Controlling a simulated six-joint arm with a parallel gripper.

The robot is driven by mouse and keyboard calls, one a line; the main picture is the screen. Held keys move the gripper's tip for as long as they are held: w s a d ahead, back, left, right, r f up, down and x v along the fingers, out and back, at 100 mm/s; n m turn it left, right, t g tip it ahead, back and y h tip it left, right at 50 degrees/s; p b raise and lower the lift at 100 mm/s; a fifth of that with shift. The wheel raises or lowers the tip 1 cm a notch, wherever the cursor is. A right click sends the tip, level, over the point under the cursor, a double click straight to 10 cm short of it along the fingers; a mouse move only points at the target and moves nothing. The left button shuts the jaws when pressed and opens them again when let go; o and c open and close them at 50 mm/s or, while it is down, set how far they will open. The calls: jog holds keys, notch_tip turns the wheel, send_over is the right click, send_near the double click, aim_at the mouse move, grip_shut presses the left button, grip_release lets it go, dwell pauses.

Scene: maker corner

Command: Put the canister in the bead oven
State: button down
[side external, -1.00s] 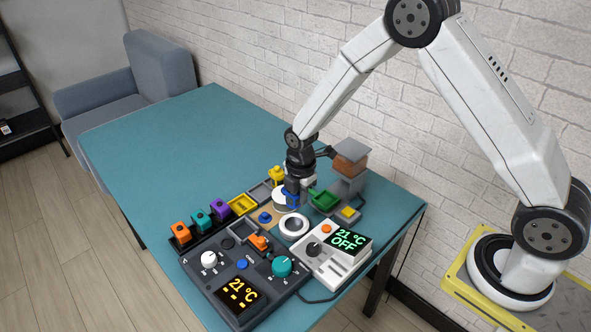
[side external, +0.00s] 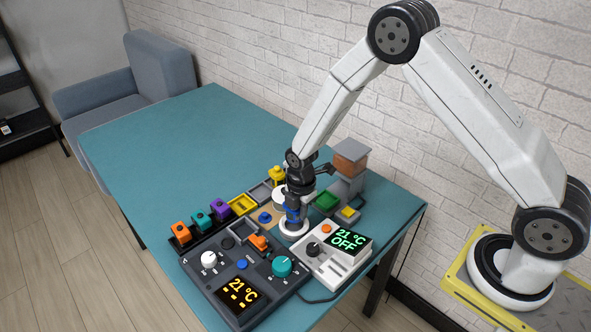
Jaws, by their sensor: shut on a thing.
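My gripper (side external: 294,212) points down over the white ring-shaped opening (side external: 294,233) at the left end of the white bead oven (side external: 331,258). It is shut on a small blue thing, which looks like the canister (side external: 291,214). The canister's lower end is at the ring, and I cannot tell how far inside it is. My fingers hide part of both. The oven's display reads 21 °C OFF in green.
A dark control box (side external: 240,275) with knobs stands in front. A black rack (side external: 181,246) holds orange, teal and purple pieces to the left. A green block (side external: 326,201) and a grey-brown stack (side external: 350,158) are behind. The table's far left (side external: 170,140) is clear.

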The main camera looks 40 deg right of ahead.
jog(key=shift+f, duration=1.65)
jog(key=shift+f, duration=0.5)
jog(key=c, duration=0.6)
grip_release()
jog(key=shift+r, duration=3.5)
jog(key=shift+r, duration=0.1)
